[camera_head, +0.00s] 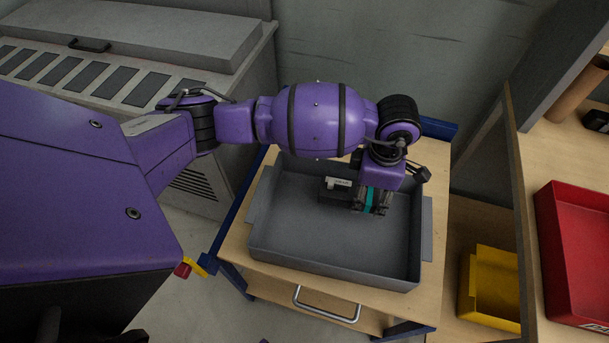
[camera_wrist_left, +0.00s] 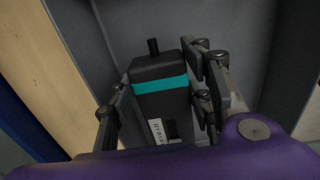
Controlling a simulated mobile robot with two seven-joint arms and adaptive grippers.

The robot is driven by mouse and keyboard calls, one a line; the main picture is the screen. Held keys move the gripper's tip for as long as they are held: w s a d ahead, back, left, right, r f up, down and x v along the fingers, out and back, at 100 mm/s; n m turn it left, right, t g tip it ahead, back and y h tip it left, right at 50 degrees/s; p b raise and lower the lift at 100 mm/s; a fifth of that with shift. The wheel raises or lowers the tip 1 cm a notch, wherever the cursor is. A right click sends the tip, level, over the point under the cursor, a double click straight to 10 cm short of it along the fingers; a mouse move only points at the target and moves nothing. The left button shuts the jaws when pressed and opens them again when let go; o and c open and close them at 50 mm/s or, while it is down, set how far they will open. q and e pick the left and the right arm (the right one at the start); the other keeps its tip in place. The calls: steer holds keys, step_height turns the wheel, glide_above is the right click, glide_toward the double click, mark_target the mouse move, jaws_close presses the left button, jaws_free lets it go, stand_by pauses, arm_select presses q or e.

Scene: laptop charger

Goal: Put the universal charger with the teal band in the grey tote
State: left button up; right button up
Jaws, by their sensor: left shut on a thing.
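The universal charger is a black brick with a teal band and a small white label. In the head view the charger (camera_head: 336,194) is inside the grey tote, held by my left gripper (camera_head: 371,206). In the left wrist view the charger (camera_wrist_left: 160,105) lies between the two fingers of the left gripper (camera_wrist_left: 160,108). The grey tote (camera_head: 330,262) stands on a wooden-topped cart, and its floor is bare around the charger. I cannot tell whether the charger touches the tote floor. My right gripper is not in view.
The cart (camera_head: 238,243) has a blue frame and a metal handle at its front. A yellow bin (camera_head: 490,288) and a red bin (camera_head: 580,255) stand at the right. A grey cabinet (camera_head: 150,60) stands behind at the left, and a wall is behind the cart.

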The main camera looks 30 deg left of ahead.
arm_select(q)
steer(key=shift+w+a+f, duration=0.2)
steer(key=shift+a+f, duration=0.15)
steer(key=shift+w+a+f, duration=0.1)
steer(key=shift+a+f, duration=0.05)
steer(key=shift+f, duration=0.75)
steer(key=shift+a+f, duration=0.1)
steer(key=shift+f, duration=0.8)
steer(key=shift+f, duration=0.2)
steer(key=o, duration=1.3)
steer(key=shift+r, duration=0.2)
step_height(320, 180, up, 12)
steer(key=shift+r, duration=0.1)
